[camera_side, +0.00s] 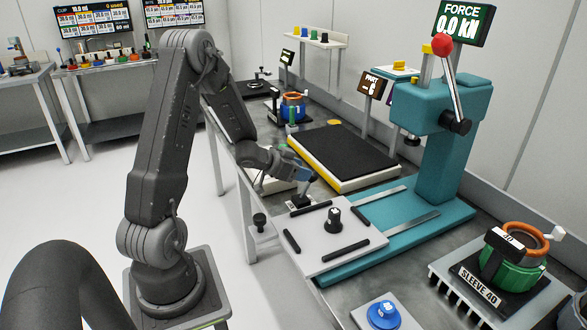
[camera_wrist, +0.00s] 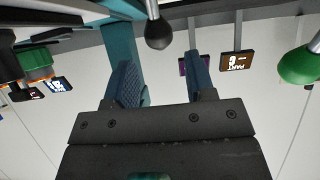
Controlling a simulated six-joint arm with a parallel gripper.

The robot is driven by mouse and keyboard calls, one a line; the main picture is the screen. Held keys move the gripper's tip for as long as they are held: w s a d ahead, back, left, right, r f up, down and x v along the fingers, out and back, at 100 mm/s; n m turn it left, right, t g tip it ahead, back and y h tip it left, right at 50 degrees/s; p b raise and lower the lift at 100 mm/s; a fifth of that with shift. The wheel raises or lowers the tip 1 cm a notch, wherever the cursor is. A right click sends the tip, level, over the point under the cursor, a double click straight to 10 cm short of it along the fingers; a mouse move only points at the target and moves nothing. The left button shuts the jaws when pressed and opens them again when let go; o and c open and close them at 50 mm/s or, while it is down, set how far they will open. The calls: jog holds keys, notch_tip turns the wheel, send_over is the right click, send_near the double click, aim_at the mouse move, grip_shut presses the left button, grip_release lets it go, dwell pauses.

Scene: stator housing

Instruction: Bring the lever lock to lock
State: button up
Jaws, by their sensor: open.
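My gripper (camera_side: 303,174) is at the left edge of the press station in the side view, with its blue fingers low. In the wrist view my gripper (camera_wrist: 160,62) has its two fingers spread, with nothing between them. A small lever on a dark base (camera_side: 301,200) stands just below the fingers in the side view; it looks like the lever lock, though I cannot read its marking. A black ball on a silver rod (camera_wrist: 160,32) shows beyond the fingertips in the wrist view, apart from them. The fingers partly hide the small lever's top in the side view.
The pale plate (camera_side: 318,262) with black bars and a black knob (camera_side: 335,219) lies in front of the gripper. The teal press (camera_side: 447,150) with its red-balled handle (camera_side: 442,44) stands to the right. A dark mat (camera_side: 345,155) lies behind. A green ball (camera_wrist: 300,66) shows at right in the wrist view.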

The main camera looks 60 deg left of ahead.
aim_at(308, 186)
jog(key=shift+x, duration=2.3)
jog(key=shift+w+f, duration=0.15)
jog(key=shift+w, duration=0.05)
